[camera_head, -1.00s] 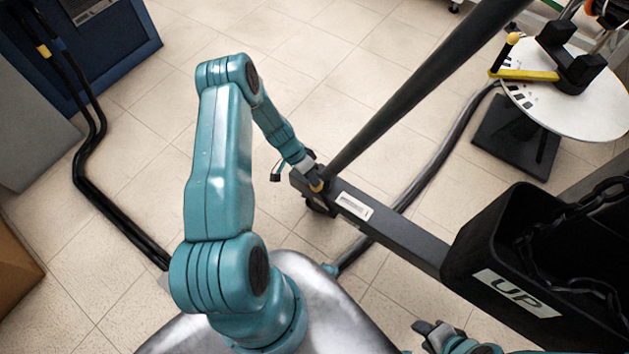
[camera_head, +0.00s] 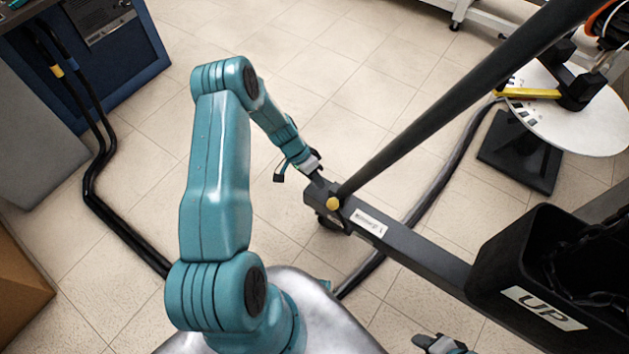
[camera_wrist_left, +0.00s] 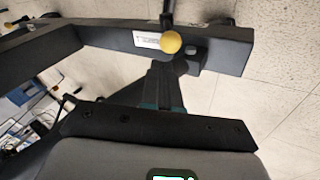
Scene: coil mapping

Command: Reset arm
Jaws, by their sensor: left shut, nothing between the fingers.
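My left arm (camera_head: 216,180) is teal and bent, reaching out over the floor. My left gripper (camera_head: 318,174) is shut and empty, close to the end of a dark grey beam (camera_head: 410,250). In the left wrist view its closed fingers (camera_wrist_left: 160,72) point toward the beam (camera_wrist_left: 105,36); I cannot tell whether they touch it. A yellow ball (camera_head: 333,203) sits at the foot of a dark slanted pole (camera_head: 440,115), and it also shows in the left wrist view (camera_wrist_left: 171,42). My right gripper (camera_head: 440,344) is only partly visible at the bottom edge.
A black bin marked UP (camera_head: 500,262) with a chain inside stands on the beam at right. A round white table (camera_head: 590,125) stands behind it. A blue cabinet (camera_head: 125,60) and black hoses (camera_head: 100,205) are at left. The tiled floor (camera_head: 320,60) is open at the back.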

